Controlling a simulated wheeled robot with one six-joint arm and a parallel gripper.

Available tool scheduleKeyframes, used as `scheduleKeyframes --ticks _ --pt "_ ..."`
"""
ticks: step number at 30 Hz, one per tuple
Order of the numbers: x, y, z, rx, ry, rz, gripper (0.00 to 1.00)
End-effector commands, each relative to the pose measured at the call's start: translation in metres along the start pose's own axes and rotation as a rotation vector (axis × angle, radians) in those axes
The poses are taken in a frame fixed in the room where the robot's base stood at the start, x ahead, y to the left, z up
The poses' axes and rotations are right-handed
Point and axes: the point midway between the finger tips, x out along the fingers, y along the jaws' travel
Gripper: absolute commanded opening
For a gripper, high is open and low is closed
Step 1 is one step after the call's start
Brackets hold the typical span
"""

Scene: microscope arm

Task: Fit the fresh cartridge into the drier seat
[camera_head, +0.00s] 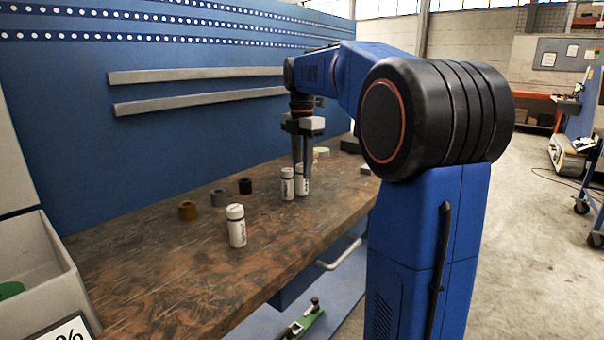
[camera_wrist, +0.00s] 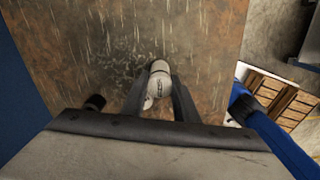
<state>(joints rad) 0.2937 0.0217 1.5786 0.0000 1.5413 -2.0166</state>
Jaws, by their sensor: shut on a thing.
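My gripper (camera_head: 302,172) points down over the bench, shut on a white cartridge (camera_head: 301,187) with dark lettering. In the wrist view this cartridge (camera_wrist: 159,84) stands between the two fingertips. A third white cartridge (camera_head: 236,227) stands upright nearer the front. I cannot tell from labels which is fresh. No drier seat can be made out for certain. Whether the held cartridge touches the bench is unclear.
A brown ring (camera_head: 187,210), a grey ring (camera_head: 218,197) and a black ring (camera_head: 245,186) lie along the back of the wooden bench (camera_head: 165,278). A pale roll (camera_head: 322,152) and a dark box (camera_head: 349,144) are farther back. A grey bin (camera_head: 35,262) stands at left.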

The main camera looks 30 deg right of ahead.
Motion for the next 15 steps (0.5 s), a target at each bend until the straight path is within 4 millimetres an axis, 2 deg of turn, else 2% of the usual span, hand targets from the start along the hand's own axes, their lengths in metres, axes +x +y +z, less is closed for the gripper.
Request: scheduleKeyframes --ticks 15 --pt "-0.118 0.001 0.001 0.0 -0.001 0.003 0.01"
